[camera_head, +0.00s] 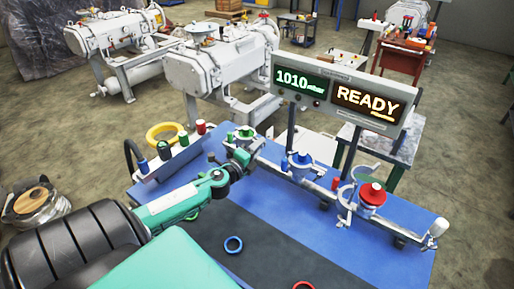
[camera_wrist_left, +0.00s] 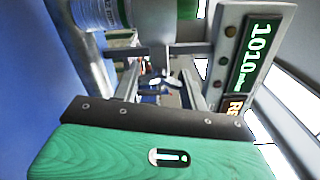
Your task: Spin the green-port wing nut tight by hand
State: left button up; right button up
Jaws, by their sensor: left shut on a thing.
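The green port (camera_head: 245,134), with a green top, stands at the left end of the metal pipe on the blue bench. My left gripper (camera_head: 240,157) is right at this port, on its near side. In the left wrist view, the gripper (camera_wrist_left: 157,84) has its fingers shut on a small part at the port's clamp, taken to be the wing nut. The nut itself is mostly hidden between the fingers. The port's pale cylinder with a green band (camera_wrist_left: 100,14) fills the upper left of that view. My right gripper is not in view.
The blue port (camera_head: 300,162) and red port (camera_head: 371,195) stand farther right along the pipe. A display (camera_head: 338,95) reads 1010 and READY behind them. A white rack (camera_head: 172,158) holds coloured caps at left.

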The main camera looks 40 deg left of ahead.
pick_arm(q)
jog(key=shift+f+m, duration=0.15)
jog(key=shift+m, duration=1.35)
jog(key=o, duration=1)
jog(key=shift+s, duration=0.1)
